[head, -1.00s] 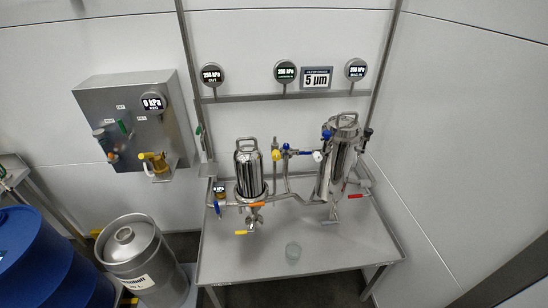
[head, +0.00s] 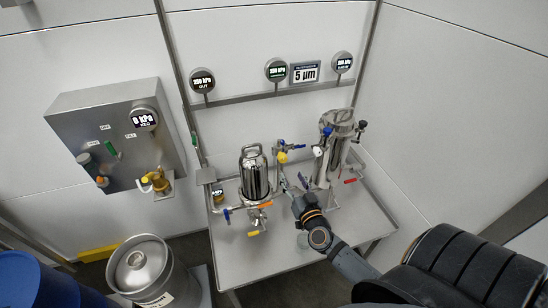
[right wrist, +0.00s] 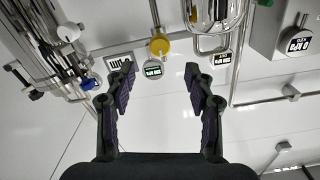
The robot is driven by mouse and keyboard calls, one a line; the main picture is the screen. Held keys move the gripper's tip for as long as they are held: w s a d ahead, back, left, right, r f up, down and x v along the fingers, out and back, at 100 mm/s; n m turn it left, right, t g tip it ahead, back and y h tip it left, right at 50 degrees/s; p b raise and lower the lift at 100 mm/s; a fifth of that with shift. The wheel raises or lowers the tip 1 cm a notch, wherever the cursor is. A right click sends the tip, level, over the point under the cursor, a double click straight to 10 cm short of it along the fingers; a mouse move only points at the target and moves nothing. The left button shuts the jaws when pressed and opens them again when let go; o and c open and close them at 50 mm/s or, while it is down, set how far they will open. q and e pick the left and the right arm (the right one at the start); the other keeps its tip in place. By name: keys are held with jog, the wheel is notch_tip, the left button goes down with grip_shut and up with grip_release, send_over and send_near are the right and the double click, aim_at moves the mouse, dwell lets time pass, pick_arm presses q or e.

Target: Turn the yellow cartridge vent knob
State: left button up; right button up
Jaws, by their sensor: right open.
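The yellow vent knob (head: 283,158) sits on thin steel pipework between the two filter housings. In the right wrist view the yellow knob (right wrist: 159,46) appears just beyond and between my fingertips, apart from them. My right gripper (head: 287,185) reaches in from the lower right and is just below the knob in the head view. In the right wrist view my right gripper (right wrist: 160,72) is open and empty. My left gripper is not in view.
The shiny cartridge housing (head: 254,176) stands left of the knob and the taller housing (head: 332,150) right of it. A blue valve handle (head: 299,147) is close by. A steel keg (head: 140,262) stands left of the table (head: 235,262).

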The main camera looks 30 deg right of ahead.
aim_at(284, 161)
jog(key=x, duration=1)
jog(key=shift+w, duration=0.1)
jog(key=shift+a, duration=0.1)
jog(key=shift+c, duration=0.4)
grip_shut()
jog(key=shift+m, duration=0.5)
jog(key=m, duration=0.4)
jog(key=shift+m, duration=0.4)
jog(key=shift+f+m+p, duration=0.1)
jog(key=shift+m+p, duration=0.2)
jog(key=shift+m, duration=2.3)
